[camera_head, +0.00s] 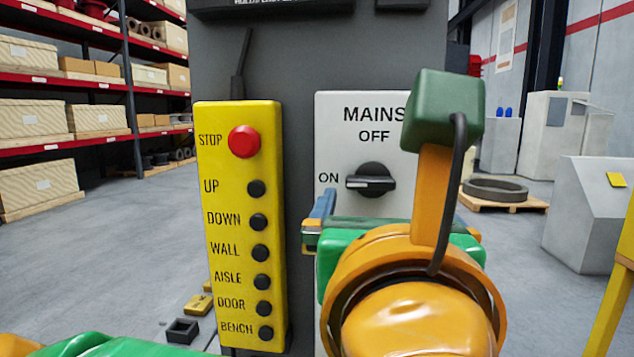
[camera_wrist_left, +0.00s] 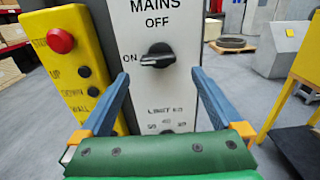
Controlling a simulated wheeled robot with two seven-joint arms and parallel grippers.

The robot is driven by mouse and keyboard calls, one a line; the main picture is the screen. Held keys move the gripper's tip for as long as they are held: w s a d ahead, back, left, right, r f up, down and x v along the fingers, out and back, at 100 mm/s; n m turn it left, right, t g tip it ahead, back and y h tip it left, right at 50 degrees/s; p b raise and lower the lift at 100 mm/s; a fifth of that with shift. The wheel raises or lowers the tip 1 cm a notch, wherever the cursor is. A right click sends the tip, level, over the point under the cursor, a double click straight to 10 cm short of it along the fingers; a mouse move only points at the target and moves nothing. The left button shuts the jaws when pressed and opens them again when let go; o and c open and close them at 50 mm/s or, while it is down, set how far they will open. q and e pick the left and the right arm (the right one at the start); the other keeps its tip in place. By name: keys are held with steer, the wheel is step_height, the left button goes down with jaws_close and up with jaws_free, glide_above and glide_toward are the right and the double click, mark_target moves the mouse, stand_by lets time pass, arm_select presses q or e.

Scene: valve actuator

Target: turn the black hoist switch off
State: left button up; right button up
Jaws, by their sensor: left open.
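The black switch knob (camera_head: 371,180) sits on the white MAINS panel (camera_head: 336,125). Its white mark points left, at ON; OFF is printed above the knob. The knob also shows in the left wrist view (camera_wrist_left: 158,56). My left gripper (camera_wrist_left: 158,76) is open, with its two blue fingers spread to either side of the panel below the knob. The fingers look apart from the knob, and nothing is between them. In the head view my left gripper (camera_head: 388,208) is partly hidden by my own arm, which also covers the panel's right side. My right gripper does not show.
A yellow push-button box (camera_head: 228,165) with a red STOP button (camera_head: 244,141) hangs close left of the panel. Both are in front of a dark grey column (camera_head: 300,50). Shelves with crates (camera_head: 30,113) stand far left; grey cabinets (camera_head: 597,215) stand at right.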

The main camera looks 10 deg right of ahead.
mark_target(371, 182)
arm_select(q)
steer(key=p+x, duration=0.1)
steer(key=x, duration=0.1)
steer(key=p+x, duration=0.3)
steer(key=x, duration=0.2)
steer(key=shift+a+r, duration=0.15)
steer(key=shift+r, duration=0.1)
steer(key=shift+w+f, duration=0.1)
